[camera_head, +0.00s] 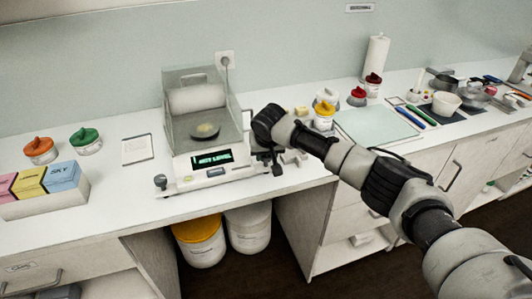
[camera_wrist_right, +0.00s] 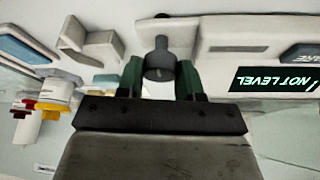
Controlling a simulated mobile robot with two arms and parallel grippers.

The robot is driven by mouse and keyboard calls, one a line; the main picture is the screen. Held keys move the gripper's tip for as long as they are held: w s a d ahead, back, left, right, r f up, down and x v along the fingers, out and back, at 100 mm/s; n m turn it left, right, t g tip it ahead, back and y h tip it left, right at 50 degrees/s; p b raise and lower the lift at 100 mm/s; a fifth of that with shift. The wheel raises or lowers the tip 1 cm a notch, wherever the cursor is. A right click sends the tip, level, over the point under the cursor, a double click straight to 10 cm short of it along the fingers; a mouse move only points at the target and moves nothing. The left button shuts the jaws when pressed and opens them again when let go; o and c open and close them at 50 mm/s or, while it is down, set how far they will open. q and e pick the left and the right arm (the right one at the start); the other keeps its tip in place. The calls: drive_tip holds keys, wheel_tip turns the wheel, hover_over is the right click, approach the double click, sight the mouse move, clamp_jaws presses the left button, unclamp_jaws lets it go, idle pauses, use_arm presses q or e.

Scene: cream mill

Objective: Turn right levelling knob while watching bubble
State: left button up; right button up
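The balance (camera_head: 215,165) stands on the counter, with a clear draught shield and a round pan inside. Its display (camera_head: 212,158) reads "NOT LEVEL", and the display also shows upside down in the wrist view (camera_wrist_right: 272,79). The right levelling knob (camera_wrist_right: 160,62) is a grey cylinder at the balance's corner. My right gripper (camera_wrist_right: 160,76) has one finger on each side of the knob, both close against it. The left levelling knob (camera_head: 160,181) shows at the front left corner. I cannot make out the bubble. My left gripper is not in view.
Boxes in pink, yellow and blue (camera_head: 62,177) and two lidded jars (camera_head: 86,140) stand left of the balance. Two buckets (camera_head: 200,240) stand below the counter.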

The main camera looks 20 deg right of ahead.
drive_tip(key=c, duration=0.3)
drive_tip(key=shift+r+m+h+p, duration=0.15)
drive_tip(key=shift+m+h+p, duration=0.15)
drive_tip(key=shift+m+p, duration=0.45)
drive_tip(key=shift+c, duration=0.2)
drive_tip(key=shift+a+m+g+h+p, duration=0.1)
drive_tip(key=shift+m+g+h+p, duration=0.25)
drive_tip(key=shift+m+p, duration=0.75)
drive_tip(key=m+h+p, duration=0.1)
drive_tip(key=m, duration=0.1)
drive_tip(key=shift+m, duration=0.35)
drive_tip(key=shift+f+m+g+h, duration=0.25)
drive_tip(key=shift+m+g, duration=0.2)
drive_tip(key=shift+m, duration=0.55)
drive_tip(key=shift+w+m+g+b, duration=0.1)
drive_tip(key=shift+m+g+b, duration=0.3)
drive_tip(key=shift+m, duration=0.4)
drive_tip(key=shift+f+m+h+b, duration=0.1)
drive_tip(key=shift+m+h+b, duration=0.2)
drive_tip(key=shift+m+b, duration=0.55)
drive_tip(key=m+g+b, duration=0.1)
drive_tip(key=m+b, duration=0.1)
drive_tip(key=b, duration=0.1)
drive_tip(key=shift+m+h, duration=0.3)
drive_tip(key=shift+m, duration=0.05)
drive_tip(key=shift+r+m+g+b, duration=0.2)
drive_tip(key=shift+m+g+b, duration=0.2)
drive_tip(key=shift+m+b, duration=0.3)
drive_tip(key=shift+w+r, duration=0.1)
drive_tip(key=o, duration=0.9)
